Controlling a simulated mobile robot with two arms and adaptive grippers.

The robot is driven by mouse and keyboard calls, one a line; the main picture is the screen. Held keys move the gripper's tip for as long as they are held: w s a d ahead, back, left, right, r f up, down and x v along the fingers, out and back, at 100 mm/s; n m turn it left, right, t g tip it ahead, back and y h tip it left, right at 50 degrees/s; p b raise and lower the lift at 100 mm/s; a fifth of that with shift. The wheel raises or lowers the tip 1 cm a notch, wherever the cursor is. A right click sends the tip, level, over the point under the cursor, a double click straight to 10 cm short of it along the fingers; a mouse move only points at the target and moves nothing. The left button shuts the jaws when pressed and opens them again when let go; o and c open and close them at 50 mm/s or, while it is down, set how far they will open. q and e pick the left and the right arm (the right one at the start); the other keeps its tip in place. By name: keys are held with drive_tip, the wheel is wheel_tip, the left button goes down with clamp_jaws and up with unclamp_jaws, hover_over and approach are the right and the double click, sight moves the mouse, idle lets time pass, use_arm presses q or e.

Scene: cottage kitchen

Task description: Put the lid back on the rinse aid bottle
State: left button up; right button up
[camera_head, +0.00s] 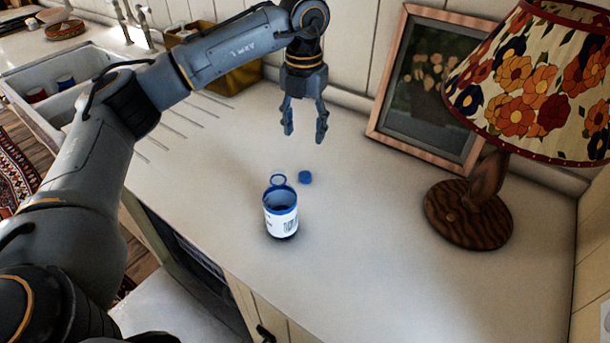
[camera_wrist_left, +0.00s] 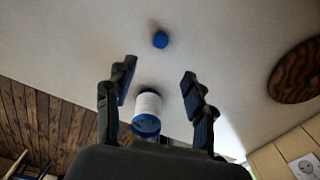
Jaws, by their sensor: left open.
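The rinse aid bottle (camera_head: 281,216) stands upright on the white counter, white with a blue top rim and an open mouth. A blue ring stands up at its rim. The small blue lid (camera_head: 305,177) lies on the counter just behind and to the right of the bottle. My left gripper (camera_head: 305,138) is open and empty, above the counter and farther back than the lid. In the left wrist view, the bottle (camera_wrist_left: 147,112) shows between the fingers (camera_wrist_left: 160,105) and the lid (camera_wrist_left: 160,40) shows beyond the fingertips. My right gripper is not in view.
A lamp with a floral shade (camera_head: 535,75) and a round wooden base (camera_head: 468,214) stands at the right. A framed picture (camera_head: 428,90) leans on the back wall. A sink (camera_head: 75,75) is at the left. The counter around the bottle and lid is clear.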

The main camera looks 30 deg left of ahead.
use_arm(q)
hover_over(305, 174)
drive_tip(key=f, duration=0.7)
drive_tip(key=shift+s+f+p, duration=0.1)
drive_tip(key=shift+s+p, duration=0.1)
drive_tip(key=shift+p, duration=0.2)
drive_tip(key=shift+f, duration=0.2)
wheel_tip(305, 174, down, 5)
drive_tip(key=shift+w+r+p, duration=0.1)
drive_tip(key=shift+w+p, duration=0.05)
drive_tip(key=shift+p, duration=0.8)
drive_tip(key=c, duration=0.8)
